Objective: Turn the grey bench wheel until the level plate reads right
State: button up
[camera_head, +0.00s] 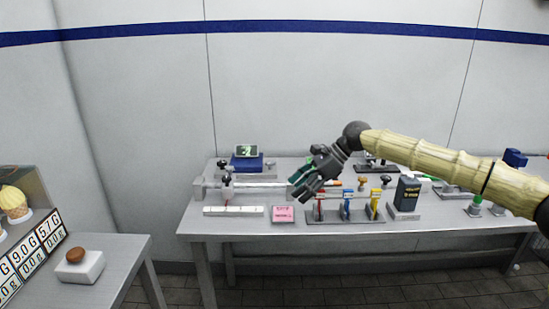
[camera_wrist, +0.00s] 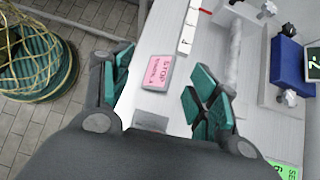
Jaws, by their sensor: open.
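I cannot pick out a grey bench wheel for certain, and no level plate with a legible reading shows. A grey rail device (camera_head: 258,185) lies along the back left of the bench, with a dark knob (camera_head: 226,179) over its left part; its bar also shows in the wrist view (camera_wrist: 236,58). A blue box (camera_head: 246,163) with a small tilted display (camera_head: 246,151) stands behind it. My gripper (camera_head: 300,187) is open and empty above the bench, in front of the rail's right part, hiding some of it. In the wrist view the green-padded fingers (camera_wrist: 162,66) are spread.
A pink STOP card (camera_head: 283,214) and a white strip (camera_head: 233,211) lie near the bench's front edge. A rack (camera_head: 346,216) with coloured upright pieces and a dark can (camera_head: 408,194) stand to the right. A green coil (camera_wrist: 38,68) is on the floor. A side table (camera_head: 115,258) is left.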

aim_at(270, 163)
jog(key=i, duration=1.1)
